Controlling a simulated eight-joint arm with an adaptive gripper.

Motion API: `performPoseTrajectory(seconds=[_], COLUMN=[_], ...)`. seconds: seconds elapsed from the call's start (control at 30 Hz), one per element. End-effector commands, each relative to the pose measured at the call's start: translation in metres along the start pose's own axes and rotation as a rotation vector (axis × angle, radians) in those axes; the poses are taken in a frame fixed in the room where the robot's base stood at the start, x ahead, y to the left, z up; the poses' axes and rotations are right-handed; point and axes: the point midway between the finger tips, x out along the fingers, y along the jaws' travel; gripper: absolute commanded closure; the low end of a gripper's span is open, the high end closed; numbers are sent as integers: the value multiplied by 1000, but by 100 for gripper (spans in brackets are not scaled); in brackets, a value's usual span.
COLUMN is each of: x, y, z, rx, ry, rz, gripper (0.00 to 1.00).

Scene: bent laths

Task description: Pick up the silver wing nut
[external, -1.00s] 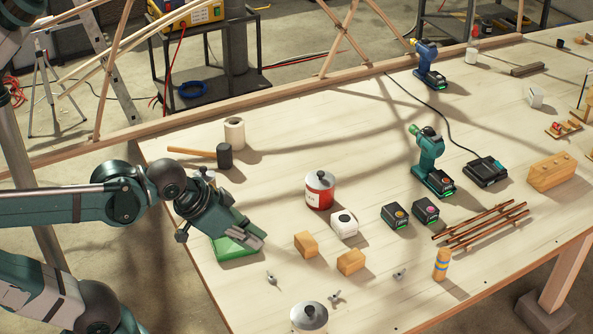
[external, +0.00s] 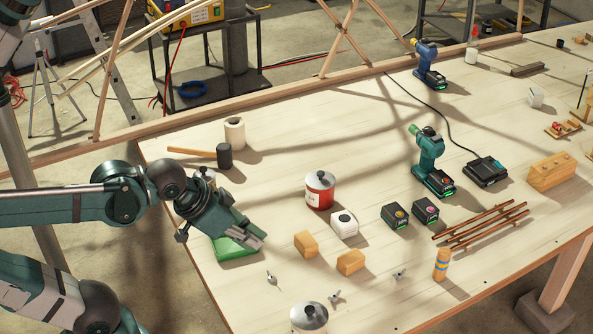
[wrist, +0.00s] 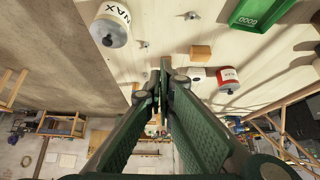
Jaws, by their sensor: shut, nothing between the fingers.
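Three small silver wing nuts lie apart on the workbench in the external view: one at the left (external: 271,279), one in the middle near the white can (external: 335,296), and one at the right (external: 399,274). Two wing nuts also show in the wrist view, one near the top centre (wrist: 190,15) and one beside the white can (wrist: 144,44). My gripper (external: 257,241) is above the bench by the green bin, up and left of the nearest wing nut. Its fingers (wrist: 159,72) are together and empty in the wrist view.
A green bin (external: 238,252) lies beneath my gripper. A white can (external: 309,317) stands at the front edge. Wooden blocks (external: 305,244), a red can (external: 320,190) and a white box (external: 344,224) stand to the right. Bench between the wing nuts is clear.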

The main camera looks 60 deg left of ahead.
Motion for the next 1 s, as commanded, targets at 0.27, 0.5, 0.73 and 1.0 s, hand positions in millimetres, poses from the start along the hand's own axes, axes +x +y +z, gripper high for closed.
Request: performPoseTrajectory(seconds=[0.27, 0.5, 0.73, 1.0], x=[0, 0, 0, 2], y=[0, 0, 0, -2], z=[0, 0, 0, -1], rx=[0, 0, 0, -20], ry=[0, 0, 0, -8], rz=[0, 0, 0, -1], gripper=[100, 99, 94, 94])
